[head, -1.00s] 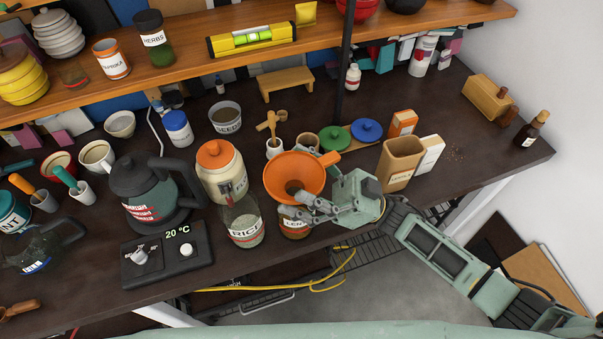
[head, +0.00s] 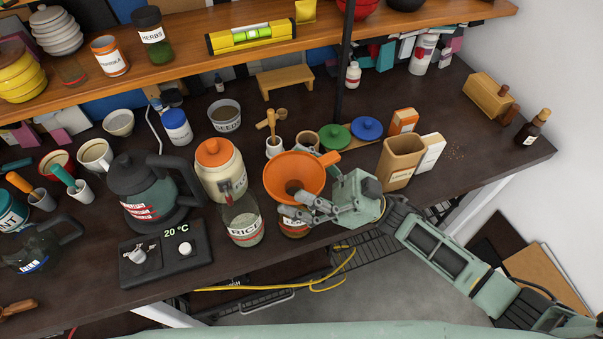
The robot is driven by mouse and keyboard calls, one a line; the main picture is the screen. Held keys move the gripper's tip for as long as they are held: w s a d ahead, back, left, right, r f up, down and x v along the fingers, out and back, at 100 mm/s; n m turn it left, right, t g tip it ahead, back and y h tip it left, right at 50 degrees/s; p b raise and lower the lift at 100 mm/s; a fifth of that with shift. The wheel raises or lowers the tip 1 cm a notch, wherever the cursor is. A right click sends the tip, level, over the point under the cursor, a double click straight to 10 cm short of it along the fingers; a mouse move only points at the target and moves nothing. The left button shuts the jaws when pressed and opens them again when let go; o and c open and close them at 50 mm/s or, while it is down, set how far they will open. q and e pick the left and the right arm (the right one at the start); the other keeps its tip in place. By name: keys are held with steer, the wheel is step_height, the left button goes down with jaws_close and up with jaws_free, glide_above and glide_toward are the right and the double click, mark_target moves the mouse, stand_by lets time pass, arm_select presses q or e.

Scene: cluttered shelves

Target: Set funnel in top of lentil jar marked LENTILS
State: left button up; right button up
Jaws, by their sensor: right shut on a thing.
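The orange funnel (head: 294,170) is upright over the lentil jar (head: 293,229). The jar stands near the front edge of the counter, just right of the rice jar; its label is partly covered by my fingers. My right gripper (head: 296,205) reaches in from the right and is shut on the funnel's lower part, close above the jar. The funnel's spout and the jar's mouth are hidden, so I cannot tell whether the spout sits in the mouth. My left gripper is not in view.
The RICE jar (head: 243,218) stands close on the left, with the orange-lidded jar (head: 219,168) behind it. A tan canister (head: 399,163) stands to the right. Blue (head: 367,129) and green (head: 335,137) lids lie behind.

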steer(key=shift+f, duration=0.2)
steer(key=shift+f+b, duration=1.35)
steer(key=shift+b, duration=0.1)
steer(key=o, duration=1.2)
